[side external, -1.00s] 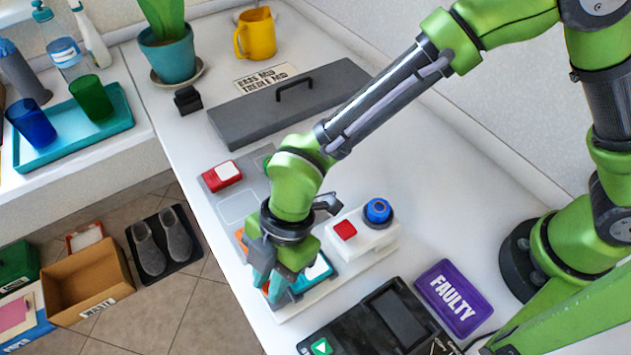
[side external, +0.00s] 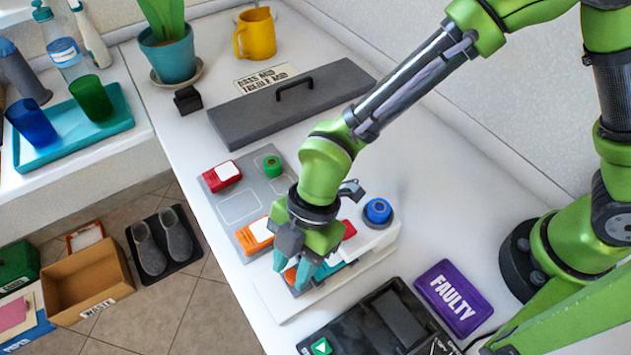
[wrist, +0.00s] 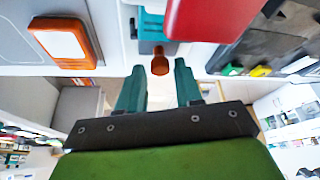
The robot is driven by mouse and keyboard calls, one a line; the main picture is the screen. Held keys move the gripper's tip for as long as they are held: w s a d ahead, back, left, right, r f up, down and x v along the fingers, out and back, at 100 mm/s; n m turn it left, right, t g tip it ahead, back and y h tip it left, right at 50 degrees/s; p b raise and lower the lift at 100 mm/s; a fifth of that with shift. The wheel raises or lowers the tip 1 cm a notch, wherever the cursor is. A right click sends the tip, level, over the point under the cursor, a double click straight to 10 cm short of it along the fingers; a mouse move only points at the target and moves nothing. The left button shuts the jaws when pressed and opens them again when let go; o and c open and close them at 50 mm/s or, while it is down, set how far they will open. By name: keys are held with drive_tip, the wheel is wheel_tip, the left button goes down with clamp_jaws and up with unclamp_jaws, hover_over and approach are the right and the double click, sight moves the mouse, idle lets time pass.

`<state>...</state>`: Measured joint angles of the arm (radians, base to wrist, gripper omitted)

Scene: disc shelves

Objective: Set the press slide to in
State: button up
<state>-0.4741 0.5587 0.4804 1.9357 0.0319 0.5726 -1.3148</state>
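The press is a white block (side external: 377,240) with a red part (side external: 349,229) on top; the red part fills the top of the wrist view (wrist: 212,18). Its teal slide (side external: 334,268) shows low beside my gripper, partly hidden by it. In the wrist view the teal slide (wrist: 150,22) runs under the press, with an orange-brown knob (wrist: 160,65) at its outer end. My gripper (side external: 297,280) is low over the slide's outer end. Its two teal fingers are apart, with the knob between and just beyond the tips, and gaps show on both sides.
A grey board (side external: 243,200) with a red-and-white block (side external: 222,176), a green round piece (side external: 272,166) and an orange block (side external: 256,234) lies left of the press. A blue knob (side external: 377,210) stands behind. A black device (side external: 385,315) and purple FAULTY tray (side external: 453,297) are at right.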

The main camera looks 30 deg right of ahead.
drive_tip(key=shift+o, duration=0.8)
drive_tip(key=v, duration=1.7)
drive_tip(key=shift+c, duration=0.3)
